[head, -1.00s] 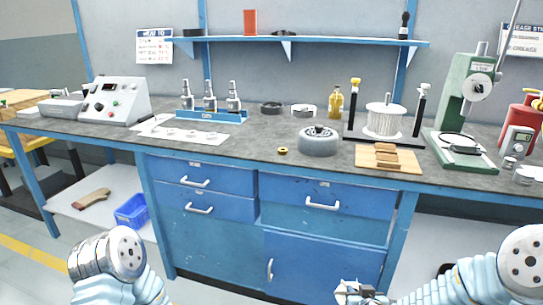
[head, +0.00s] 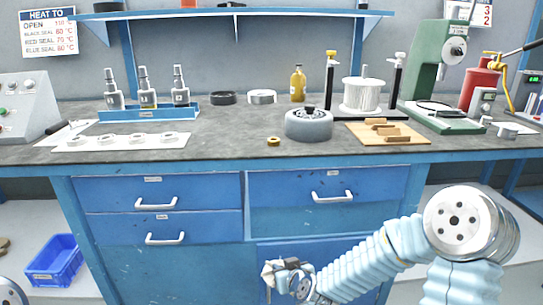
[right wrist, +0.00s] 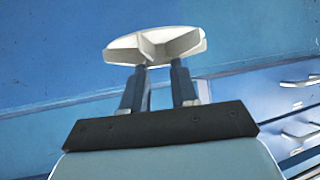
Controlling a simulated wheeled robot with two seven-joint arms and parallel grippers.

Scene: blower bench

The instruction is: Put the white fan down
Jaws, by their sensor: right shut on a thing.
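The white fan (right wrist: 155,45) is in my right gripper in the right wrist view, a shallow white disc with ribs across it. The two dark fingers (right wrist: 160,92) are shut on its near side. In the head view my right gripper (head: 287,280) is low in front of the blue cabinet, below the bench top, with the white fan (head: 270,270) small and pale at its tip. My left gripper is out of view; only a bit of my left arm shows at the lower left corner.
The grey bench top (head: 225,138) has bare room along its front. A grey round housing (head: 308,127), a brass ring (head: 273,141), a wooden board (head: 410,138) and a white mat (head: 70,145) lie on it. A white ring (head: 262,96) and black ring (head: 223,98) lie behind.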

